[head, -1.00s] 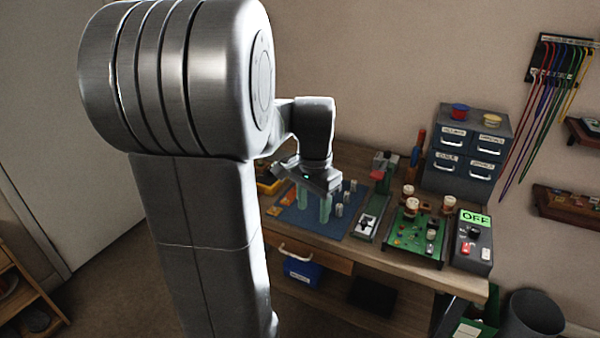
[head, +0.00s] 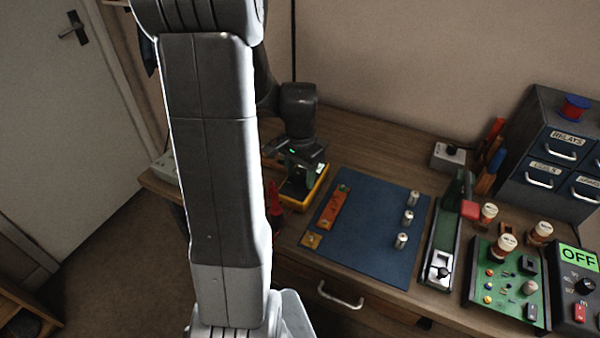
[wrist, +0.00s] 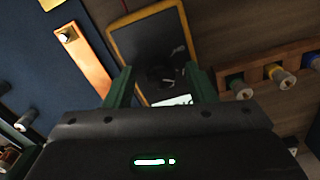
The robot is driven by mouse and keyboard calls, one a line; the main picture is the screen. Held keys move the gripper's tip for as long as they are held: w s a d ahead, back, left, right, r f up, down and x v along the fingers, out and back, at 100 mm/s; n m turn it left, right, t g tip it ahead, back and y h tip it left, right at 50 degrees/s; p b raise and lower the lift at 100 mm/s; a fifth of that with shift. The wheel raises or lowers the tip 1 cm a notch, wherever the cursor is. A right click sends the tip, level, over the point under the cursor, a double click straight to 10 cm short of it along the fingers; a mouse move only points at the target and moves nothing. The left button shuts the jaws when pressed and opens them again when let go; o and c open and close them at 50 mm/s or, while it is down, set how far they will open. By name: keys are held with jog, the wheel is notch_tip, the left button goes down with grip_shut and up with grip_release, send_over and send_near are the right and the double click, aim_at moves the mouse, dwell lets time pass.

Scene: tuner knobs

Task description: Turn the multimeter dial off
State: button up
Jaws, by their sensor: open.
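The multimeter (head: 317,188) has a yellow-orange rim and lies on the bench left of the blue mat, partly hidden under my gripper (head: 301,172) in the head view. In the wrist view the multimeter (wrist: 117,42) shows a dark face, a dark round dial (wrist: 165,76) and part of a pale screen (wrist: 178,100). My gripper (wrist: 160,68) is open, with its two green fingers on either side of the dial area. I cannot tell whether the fingers touch anything. The dial's pointer direction is too dark to read.
A blue mat (head: 365,250) with an orange strip (head: 334,208) and several small metal cylinders lies to the right. A green circuit board (head: 480,292) and a box reading OFF (head: 578,290) stand farther right. A wooden rack (wrist: 250,70) with coloured plugs is beside the multimeter.

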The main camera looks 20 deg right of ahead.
jog(key=shift+c, duration=0.2)
jog(key=c, duration=0.9)
jog(key=shift+d+n, duration=0.1)
jog(key=shift+n, duration=0.2)
jog(key=n, duration=1.1)
jog(key=shift+n, duration=0.3)
jog(key=o, duration=0.9)
